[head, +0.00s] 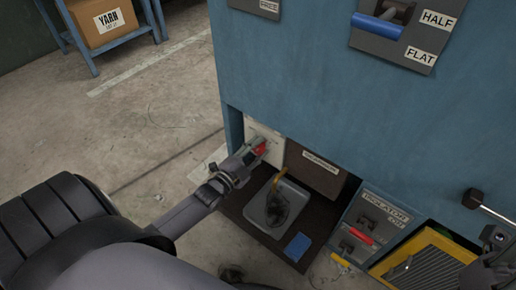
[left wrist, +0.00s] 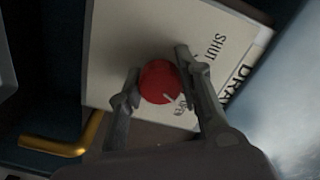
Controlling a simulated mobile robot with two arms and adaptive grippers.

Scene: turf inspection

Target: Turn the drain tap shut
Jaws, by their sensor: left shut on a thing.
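The drain tap shows as a round red knob (left wrist: 158,84) on a cream plate (left wrist: 120,40) marked "SHUT" and, partly cut off, "DRA". In the head view the red knob (head: 260,149) sits low in the recess of the blue cabinet. My left gripper (head: 254,149) reaches it from the left. In the left wrist view its fingers (left wrist: 158,72) lie on either side of the knob, shut on it. A bent brass pipe (head: 276,183) comes out beside the plate. Part of what looks like my right gripper shows at the right edge; its fingers are not clear.
A grey tray (head: 258,216) holding something dark stands below the pipe. A blue block (head: 297,247) lies beside it. Open concrete floor lies left of the cabinet.

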